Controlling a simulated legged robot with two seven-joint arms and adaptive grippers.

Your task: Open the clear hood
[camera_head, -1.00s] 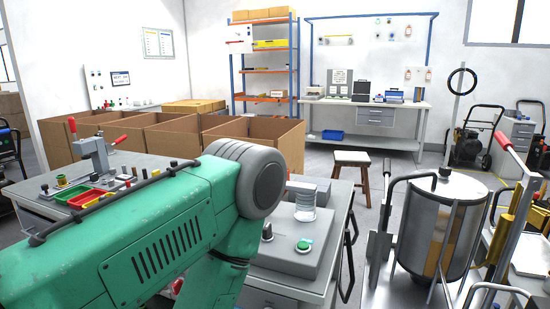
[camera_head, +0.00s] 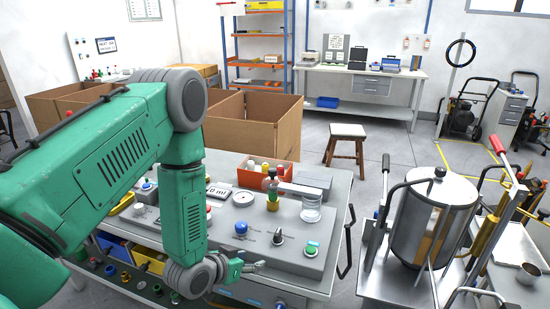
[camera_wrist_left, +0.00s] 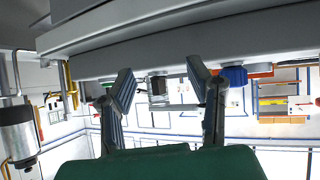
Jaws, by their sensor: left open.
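A small clear cylinder (camera_head: 311,207) stands on the grey test panel (camera_head: 300,262). I cannot tell which one is the hood; neither shows as lifted. My left gripper (camera_head: 244,268) is open and empty at the panel's front edge, below the blue knob (camera_head: 241,229) and left of the large cylinder. In the left wrist view its spread fingers (camera_wrist_left: 160,90) have nothing between them. My right gripper is out of view.
An orange bin (camera_head: 268,178) and a bottle-like part (camera_head: 272,190) stand at the panel's back. A black handle (camera_head: 347,242) juts from the bench's right side. A red-tipped lever (camera_head: 498,144) rises beyond the large cylinder. A stool (camera_head: 347,140) stands on open floor behind.

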